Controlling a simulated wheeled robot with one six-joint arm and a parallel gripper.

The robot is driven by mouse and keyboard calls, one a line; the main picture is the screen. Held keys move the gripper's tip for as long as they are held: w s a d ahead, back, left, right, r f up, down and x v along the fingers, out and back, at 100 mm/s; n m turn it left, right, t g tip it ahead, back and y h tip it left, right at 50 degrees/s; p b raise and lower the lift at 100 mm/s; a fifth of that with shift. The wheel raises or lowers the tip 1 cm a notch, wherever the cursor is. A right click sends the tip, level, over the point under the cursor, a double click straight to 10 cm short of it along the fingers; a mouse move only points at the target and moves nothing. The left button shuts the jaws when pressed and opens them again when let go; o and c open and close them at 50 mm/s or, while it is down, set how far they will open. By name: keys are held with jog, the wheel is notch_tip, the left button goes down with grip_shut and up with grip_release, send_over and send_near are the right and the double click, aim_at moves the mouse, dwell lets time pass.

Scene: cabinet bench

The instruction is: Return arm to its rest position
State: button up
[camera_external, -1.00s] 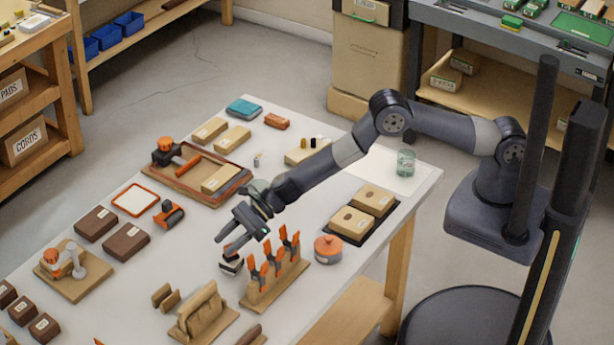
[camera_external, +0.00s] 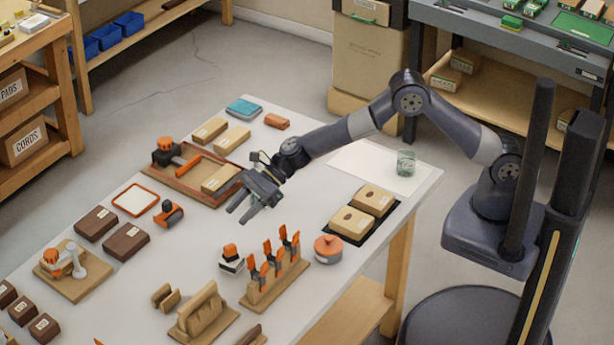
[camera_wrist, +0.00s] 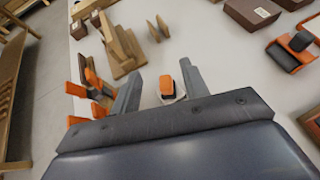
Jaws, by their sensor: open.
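My gripper (camera_external: 240,207) is open and empty above the white bench top (camera_external: 196,247), between the wooden tray and the clamp rack. My arm reaches in from the right, its elbow raised. In the wrist view my gripper (camera_wrist: 160,88) has its two fingers spread wide. A small block with an orange top (camera_wrist: 167,86) shows between the fingers there, lower down on the bench. The same orange-topped block (camera_external: 231,257) stands on the bench in the external view, apart from the fingers.
A rack with orange clamps (camera_external: 275,282) and an orange round pot (camera_external: 328,249) stand near the front edge. A black tray with two tan boxes (camera_external: 348,240) lies to the right. A glass jar (camera_external: 405,163) stands on a white sheet. Brown boxes (camera_external: 125,242) lie left.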

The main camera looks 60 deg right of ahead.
jog(key=s+d+f+n+g+b, duration=0.2)
jog(key=s+d+b, duration=0.1)
jog(key=d+b, duration=0.5)
jog(key=shift+s+d, duration=0.2)
jog(key=shift+d, duration=0.05)
dwell(1.3)
